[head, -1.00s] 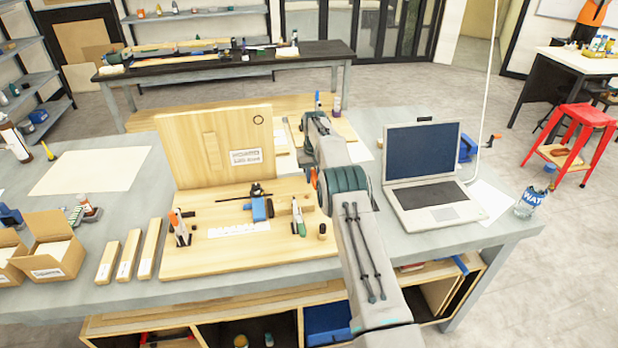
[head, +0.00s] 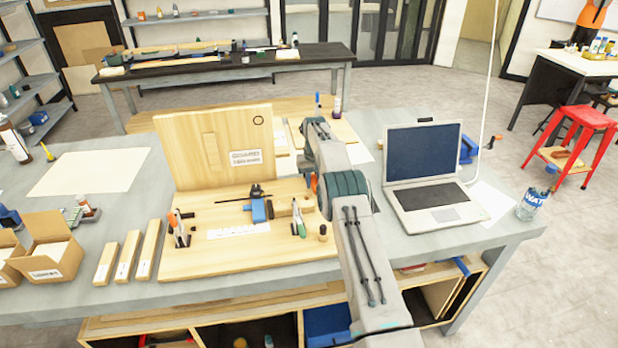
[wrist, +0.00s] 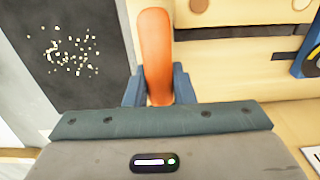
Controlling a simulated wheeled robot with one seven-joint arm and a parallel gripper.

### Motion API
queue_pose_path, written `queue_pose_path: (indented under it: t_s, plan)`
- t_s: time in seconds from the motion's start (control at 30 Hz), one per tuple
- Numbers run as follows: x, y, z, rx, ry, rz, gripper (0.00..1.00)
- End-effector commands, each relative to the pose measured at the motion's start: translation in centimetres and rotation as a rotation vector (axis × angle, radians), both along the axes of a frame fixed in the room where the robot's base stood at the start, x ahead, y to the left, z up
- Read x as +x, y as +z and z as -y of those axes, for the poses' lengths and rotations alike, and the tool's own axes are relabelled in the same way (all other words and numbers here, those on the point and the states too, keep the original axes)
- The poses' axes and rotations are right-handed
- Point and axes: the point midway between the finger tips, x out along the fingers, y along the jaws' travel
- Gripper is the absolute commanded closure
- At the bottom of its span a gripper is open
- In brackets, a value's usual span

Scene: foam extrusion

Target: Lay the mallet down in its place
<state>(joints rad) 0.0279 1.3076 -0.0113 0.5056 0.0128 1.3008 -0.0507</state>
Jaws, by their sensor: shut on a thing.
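In the wrist view my gripper (wrist: 160,90) is shut on an orange handle, which I take to be the mallet (wrist: 156,50). In the head view a sliver of the orange handle (head: 313,184) shows beside my arm, over the right part of the wooden board (head: 200,262). My arm hides most of the gripper there. A pale wooden block (head: 284,208) shows just left of and below the handle. It may be the mallet's head, and I cannot tell whether it touches the board.
A blue clamp-like tool (head: 258,210), a green-and-white marker (head: 298,220) and an orange-handled holder (head: 178,230) stand on the board. An upright panel (head: 190,150) rises behind. A laptop (head: 428,180) sits right of my arm. Wooden bars (head: 127,255) and an open carton (head: 52,255) are at left.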

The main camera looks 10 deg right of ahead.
Motion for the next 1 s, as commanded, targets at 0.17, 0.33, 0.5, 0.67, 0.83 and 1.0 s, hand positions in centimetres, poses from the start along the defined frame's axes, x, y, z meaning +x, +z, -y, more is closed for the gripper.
queue_pose_path:
  t_s: [0.17,0.33,0.5,0.67,0.83,1.0]
  plan:
    - [0.0,-0.6,0.0,0.000,0.000,0.002,1.00]
    - [0.0,-0.7,0.0,0.000,0.000,0.002,0.61]
    - [0.0,-0.8,0.0,0.000,0.000,0.001,0.52]
    - [0.0,-0.8,0.0,0.000,0.000,-0.001,0.52]
    - [0.0,0.7,0.0,0.000,0.000,0.003,0.52]
    - [0.0,4.4,0.0,0.000,0.000,0.006,0.52]
